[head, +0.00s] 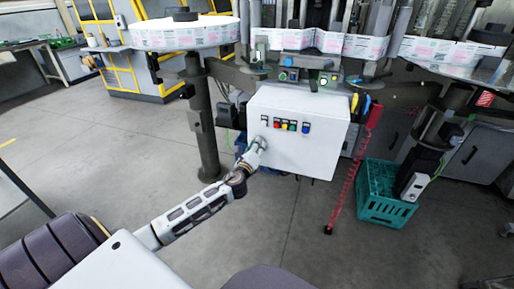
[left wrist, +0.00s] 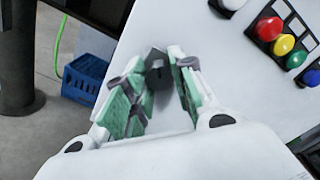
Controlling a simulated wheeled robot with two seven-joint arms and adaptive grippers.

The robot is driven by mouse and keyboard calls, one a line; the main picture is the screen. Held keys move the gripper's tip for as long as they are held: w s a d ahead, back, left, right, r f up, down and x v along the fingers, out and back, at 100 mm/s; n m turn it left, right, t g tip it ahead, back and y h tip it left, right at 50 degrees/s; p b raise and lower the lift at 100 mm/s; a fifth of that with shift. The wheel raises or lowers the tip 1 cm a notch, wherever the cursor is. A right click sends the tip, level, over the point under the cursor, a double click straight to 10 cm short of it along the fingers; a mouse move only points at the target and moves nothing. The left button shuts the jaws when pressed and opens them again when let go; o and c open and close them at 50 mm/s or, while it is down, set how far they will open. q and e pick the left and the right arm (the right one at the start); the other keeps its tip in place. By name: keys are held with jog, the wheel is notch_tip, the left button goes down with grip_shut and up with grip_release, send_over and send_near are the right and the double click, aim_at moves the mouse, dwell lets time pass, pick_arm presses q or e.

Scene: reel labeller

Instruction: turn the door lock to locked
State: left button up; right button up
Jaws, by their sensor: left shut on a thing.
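The door lock (left wrist: 158,70) is a small dark knob on the white cabinet door. In the left wrist view it sits between the fingertips of my left gripper (left wrist: 163,72), which is shut on it. In the head view my left gripper (head: 258,142) reaches the lower left part of the white control cabinet (head: 300,155) and covers the lock. The lock's exact angle is hard to read. My right gripper does not show.
A row of colored buttons (head: 291,126) sits above the lock; red, yellow, green and blue ones show. A blue crate (left wrist: 85,76) stands on the floor below left. A green crate (head: 372,190) and a red chain-like strip (head: 347,175) are to the right. The floor at left is clear.

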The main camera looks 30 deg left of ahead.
pick_arm(q)
jog(key=shift+n, duration=5.3)
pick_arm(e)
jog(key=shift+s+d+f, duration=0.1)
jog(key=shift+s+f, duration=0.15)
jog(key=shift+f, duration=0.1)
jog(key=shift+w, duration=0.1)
pick_arm(q)
jog(key=o, duration=1.1)
jog(key=shift+c, duration=0.2)
